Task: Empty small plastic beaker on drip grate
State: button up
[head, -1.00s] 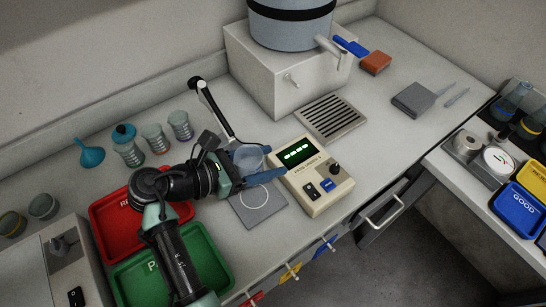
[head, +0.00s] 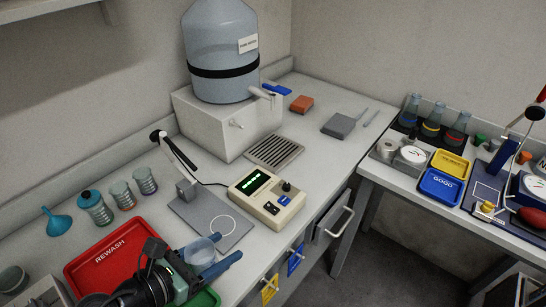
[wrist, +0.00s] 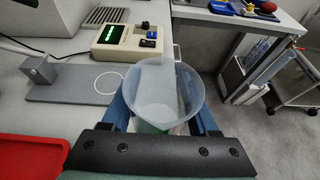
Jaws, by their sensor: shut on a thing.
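My gripper (head: 210,265) is shut on a small translucent plastic beaker (wrist: 158,92), one blue finger on each side of it. The beaker also shows in the head view (head: 203,249), upright over the front of the bench. In the wrist view its open mouth faces me, and I see no clear liquid in it. The drip grate (head: 274,151), a slotted metal plate, lies on the bench in front of the white stand with the water bottle, well beyond my gripper. It is bare. It shows partly at the top of the wrist view (wrist: 105,15).
A cream meter (head: 267,198) stands between the beaker and the grate. A grey plate with a stand (head: 215,218) lies left of it. The red REWASH tray (head: 88,262) is at left. The bottle's stand (head: 205,125) rises behind the grate. Bench right of the grate is clear.

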jog(key=s+d+f+n+t+y, duration=0.2)
jog(key=s+d+f+n+y, duration=0.6)
jog(key=d+f, duration=0.3)
jog(key=shift+s+f+t+y, duration=0.15)
jog(key=shift+f+t+y, duration=0.2)
jog(key=shift+f, duration=0.4)
jog(key=shift+r, duration=0.1)
